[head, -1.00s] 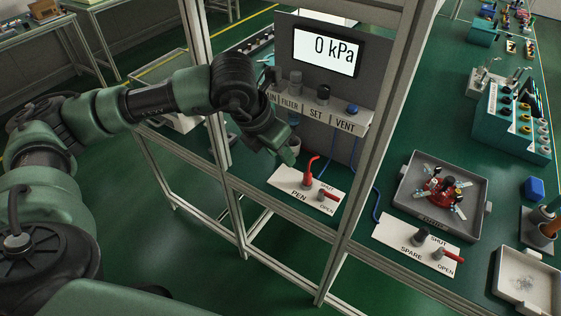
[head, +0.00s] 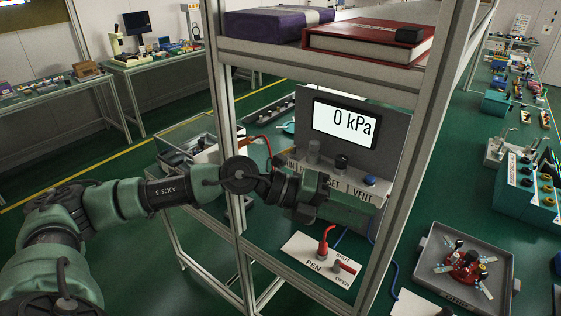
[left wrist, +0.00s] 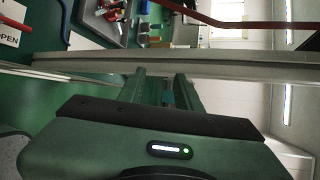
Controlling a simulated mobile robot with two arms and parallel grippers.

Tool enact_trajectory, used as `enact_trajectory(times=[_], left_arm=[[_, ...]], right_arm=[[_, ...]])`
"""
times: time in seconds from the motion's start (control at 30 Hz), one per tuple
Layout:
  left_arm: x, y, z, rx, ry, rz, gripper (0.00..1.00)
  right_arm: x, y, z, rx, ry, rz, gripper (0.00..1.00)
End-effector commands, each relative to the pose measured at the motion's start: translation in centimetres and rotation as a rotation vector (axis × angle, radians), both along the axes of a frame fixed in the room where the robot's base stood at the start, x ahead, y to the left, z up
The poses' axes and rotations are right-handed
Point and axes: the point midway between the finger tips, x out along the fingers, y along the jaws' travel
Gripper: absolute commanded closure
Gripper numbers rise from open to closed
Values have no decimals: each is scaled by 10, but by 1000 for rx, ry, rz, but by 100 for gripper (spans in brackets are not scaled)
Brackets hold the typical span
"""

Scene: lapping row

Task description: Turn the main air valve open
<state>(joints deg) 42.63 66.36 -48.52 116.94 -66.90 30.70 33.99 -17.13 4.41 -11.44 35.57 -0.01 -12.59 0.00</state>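The grey air panel (head: 393,128) stands under the shelf, and its display (head: 344,128) reads 0 kPa. Part of its label strip shows, with VENT legible; the left labels are partly covered by my left arm. A thin red curved piece (head: 265,139) shows at the panel's left end; I cannot tell whether it is the main valve's handle. My left gripper (head: 366,216) points right, in front of the panel's lower part. In the left wrist view its fingers (left wrist: 160,78) are apart with nothing seen held between them. My right gripper is not in view.
Frame posts (head: 432,125) and a shelf (head: 350,65) with purple and red books (head: 372,38) enclose the panel. Below is the PEN plate (head: 302,255) with red levers. A grey tray (head: 438,250) holding a red part stands to the right.

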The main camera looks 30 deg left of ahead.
Motion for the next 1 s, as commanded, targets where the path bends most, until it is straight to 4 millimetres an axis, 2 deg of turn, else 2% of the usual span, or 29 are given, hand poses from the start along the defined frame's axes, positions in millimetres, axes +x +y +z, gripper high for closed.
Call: enact_trajectory(times=[0.07,0.13,0.2,0.27,0.33,0.4,0.5,0.6,0.73,1.0], left_arm=[[28,20,15,-194,42,158,66],[55,50,24,-354,77,327,66],[82,92,24,-495,116,521,66],[100,133,14,-590,154,692,66],[113,180,-3,-669,196,882,66],[117,220,-22,-718,233,1046,66],[115,262,-47,-755,277,1219,66],[112,282,-61,-769,302,1310,66],[117,290,-65,-775,309,1343,66],[155,292,-70,-778,308,1338,66]], right_arm=[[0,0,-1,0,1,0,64],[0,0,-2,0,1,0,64],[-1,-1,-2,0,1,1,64],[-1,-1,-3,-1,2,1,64],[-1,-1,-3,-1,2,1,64],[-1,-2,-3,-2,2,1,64],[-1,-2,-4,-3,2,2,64],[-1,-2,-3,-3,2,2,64],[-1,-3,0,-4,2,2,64],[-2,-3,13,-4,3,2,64]])
